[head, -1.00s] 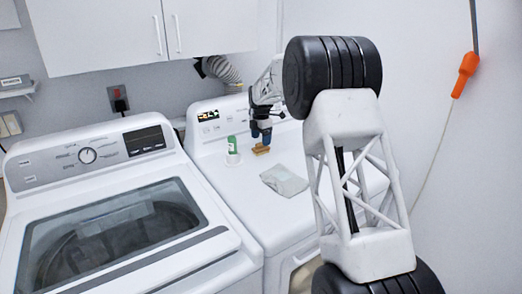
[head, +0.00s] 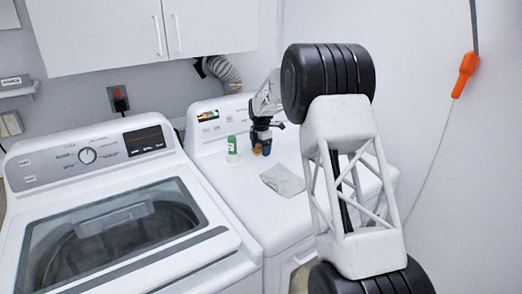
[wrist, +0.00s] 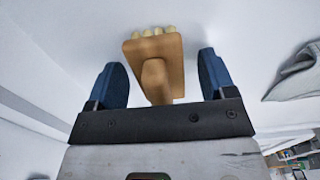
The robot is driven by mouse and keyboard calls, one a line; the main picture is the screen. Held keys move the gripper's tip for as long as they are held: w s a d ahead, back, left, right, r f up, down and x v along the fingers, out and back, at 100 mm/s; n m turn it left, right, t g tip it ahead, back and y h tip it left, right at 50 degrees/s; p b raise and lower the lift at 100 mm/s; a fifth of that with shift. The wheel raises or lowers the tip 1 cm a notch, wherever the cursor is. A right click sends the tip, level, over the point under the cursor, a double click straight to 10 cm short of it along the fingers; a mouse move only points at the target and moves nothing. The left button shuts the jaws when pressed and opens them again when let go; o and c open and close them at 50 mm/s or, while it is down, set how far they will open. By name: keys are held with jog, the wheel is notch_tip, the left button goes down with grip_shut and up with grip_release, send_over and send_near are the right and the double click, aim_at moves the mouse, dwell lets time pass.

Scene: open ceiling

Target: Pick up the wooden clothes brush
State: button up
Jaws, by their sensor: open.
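The wooden clothes brush (wrist: 155,60) shows in the wrist view between the two blue fingers of my gripper (wrist: 160,80), with pale bristles at its far edge. Clear gaps show between the brush and both fingers. In the head view the brush (head: 257,149) is a small brown shape on the white dryer top, partly hidden by my gripper (head: 262,146). My gripper is open, pointing down around the brush. I cannot tell whether a finger touches the dryer top.
A green and white bottle (head: 232,150) stands on the dryer (head: 262,217) just left of my gripper. A folded grey cloth (head: 283,180) lies in front of it. A washing machine (head: 120,215) stands at left. The dryer's control panel rises behind.

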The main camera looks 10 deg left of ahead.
jog(key=c, duration=1)
jog(key=shift+r, duration=0.1)
jog(key=shift+r, duration=1.6)
jog(key=shift+s+d+r, duration=0.25)
jog(key=shift+s+d, duration=0.75)
jog(key=shift+s, duration=1.45)
jog(key=shift+s+d+r, duration=0.3)
jog(key=shift+s+d, duration=0.65)
jog(key=shift+s, duration=1.55)
jog(key=shift+s+d+r, duration=0.25)
jog(key=shift+s+d, duration=0.75)
jog(key=shift+s, duration=1.45)
